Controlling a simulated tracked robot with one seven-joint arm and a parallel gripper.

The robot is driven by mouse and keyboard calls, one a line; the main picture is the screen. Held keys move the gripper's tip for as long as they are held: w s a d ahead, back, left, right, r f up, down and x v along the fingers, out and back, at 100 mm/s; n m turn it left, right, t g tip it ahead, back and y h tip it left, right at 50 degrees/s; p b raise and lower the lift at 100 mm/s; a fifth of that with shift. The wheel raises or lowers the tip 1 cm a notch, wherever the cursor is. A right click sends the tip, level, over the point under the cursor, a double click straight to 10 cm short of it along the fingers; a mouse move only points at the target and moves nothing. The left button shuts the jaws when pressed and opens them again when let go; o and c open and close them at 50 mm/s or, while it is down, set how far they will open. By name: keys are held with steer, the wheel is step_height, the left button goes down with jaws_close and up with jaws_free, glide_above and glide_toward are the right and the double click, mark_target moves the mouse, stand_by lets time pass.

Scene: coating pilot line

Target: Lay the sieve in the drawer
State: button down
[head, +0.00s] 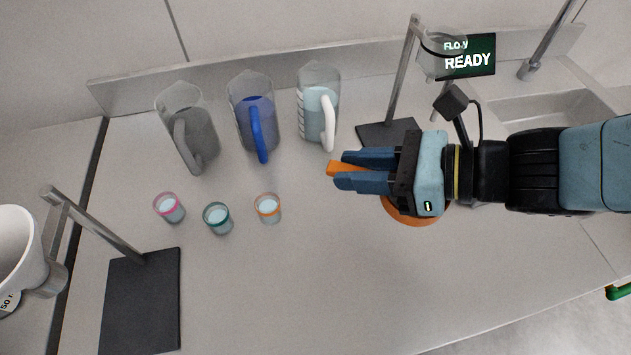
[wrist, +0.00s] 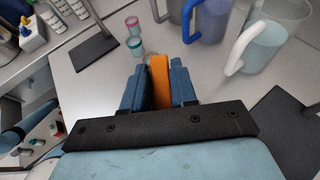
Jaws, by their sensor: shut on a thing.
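My gripper (head: 340,169) is in the head view, right of the middle over the bench, with its fingers pointing left. It is shut on an orange bar, which I take for the handle of the sieve (head: 333,168); the tip sticks out past the fingers. The bar also shows upright between the fingers in the wrist view (wrist: 159,80). A round orange edge shows below the gripper body in the head view. It looks like part of the same thing, but the gripper hides the join. I cannot make out a drawer for certain in either view.
A grey jug (head: 203,130), a blue jug (head: 254,110) and a clear jug (head: 316,105) stand at the back. Three small cups, pink (head: 169,208), teal (head: 218,218) and orange-rimmed (head: 268,208), stand in front. Cup stands (head: 140,305) flank them. The bench's front middle is clear.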

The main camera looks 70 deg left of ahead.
steer(key=s+d+n+g+h, duration=0.1)
steer(key=s+d+n+h, duration=0.15)
steer(key=s, duration=0.35)
glide_above(303, 184)
steer(key=d, duration=0.2)
steer(key=shift+m+y, duration=0.35)
steer(key=f, duration=0.8)
steer(key=shift+s+a+f, duration=0.1)
steer(key=shift+a+f, duration=0.1)
steer(key=shift+a, duration=0.05)
steer(key=shift+a+f, duration=0.65)
steer(key=shift+f, duration=0.05)
steer(key=shift+a+f, duration=0.2)
steer(key=shift+f, duration=1.45)
